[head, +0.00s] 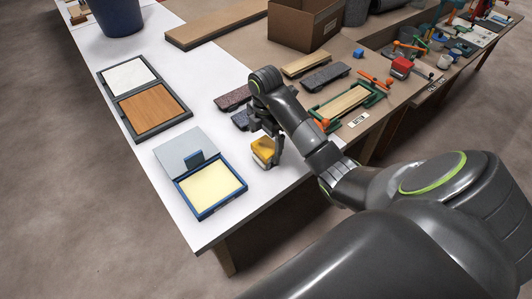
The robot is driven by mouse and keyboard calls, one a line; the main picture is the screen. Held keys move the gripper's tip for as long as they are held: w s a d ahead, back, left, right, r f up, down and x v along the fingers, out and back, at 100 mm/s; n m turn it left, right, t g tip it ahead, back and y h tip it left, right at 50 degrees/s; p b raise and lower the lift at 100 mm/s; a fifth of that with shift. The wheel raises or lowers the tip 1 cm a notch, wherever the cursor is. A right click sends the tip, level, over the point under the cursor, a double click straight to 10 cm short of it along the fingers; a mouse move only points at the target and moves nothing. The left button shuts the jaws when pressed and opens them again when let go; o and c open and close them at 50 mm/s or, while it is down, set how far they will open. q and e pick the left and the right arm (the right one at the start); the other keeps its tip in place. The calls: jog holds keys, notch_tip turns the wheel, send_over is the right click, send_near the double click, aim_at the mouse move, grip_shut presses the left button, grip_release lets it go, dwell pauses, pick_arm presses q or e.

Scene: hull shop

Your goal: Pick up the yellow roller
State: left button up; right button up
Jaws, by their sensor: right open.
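A small yellow object with a paler lower part (263,149), which looks like the yellow roller, sits on the white tabletop near its right edge. My right gripper (266,145) is directly over it, pointing down, with its fingers close around or beside it. The jaws are open. The fingers and wrist hide part of the object, and I cannot tell whether they touch it. My left gripper is not in view.
A blue-rimmed tray with a cream pad (237,191) lies just left of the gripper. Dark blocks (234,99) and a clamped board (345,104) lie behind and right. A two-panel dark tray (113,103) lies further left. A cardboard box (291,26) stands behind.

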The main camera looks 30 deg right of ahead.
aim_at(266, 145)
notch_tip(266, 145, down, 4)
jog(key=b, duration=0.3)
jog(key=shift+d, duration=0.1)
jog(key=shift+w+f, duration=0.1)
jog(key=shift+f, duration=0.35)
jog(key=c, duration=1.5)
jog(key=shift+o, duration=0.2)
jog(key=shift+r, duration=0.1)
jog(key=shift+r, duration=0.5)
notch_tip(266, 145, up, 9)
jog(key=p, duration=0.8)
jog(key=shift+p, duration=0.3)
